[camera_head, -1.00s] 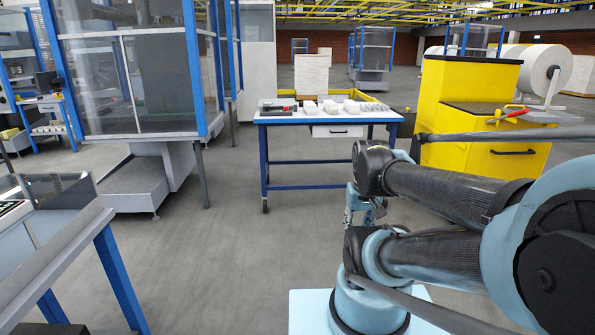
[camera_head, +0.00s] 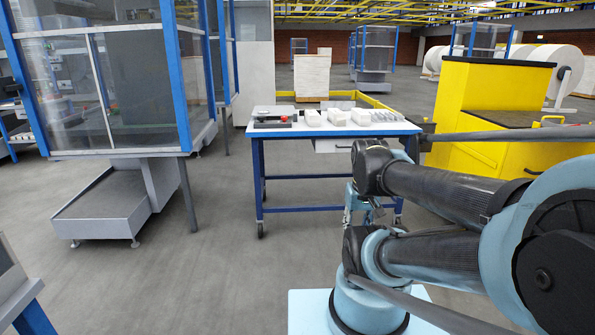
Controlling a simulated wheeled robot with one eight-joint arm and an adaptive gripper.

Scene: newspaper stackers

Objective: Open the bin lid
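I cannot make out a bin with a lid in this view. My gripper (camera_head: 358,208) seems to be the small light-blue part low behind my folded arm, mostly hidden by the arm's joints. I cannot see its fingertips clearly, so whether it is open or shut does not show. It appears close to my body, in front of the blue-legged table.
A blue-legged table (camera_head: 290,131) with white paper stacks (camera_head: 337,117) stands ahead. A yellow cabinet (camera_head: 475,92) is at right, with a dark box-like thing (camera_head: 426,136) beside it. A glass-panelled machine (camera_head: 135,85) is at left. The grey floor (camera_head: 210,265) between is clear.

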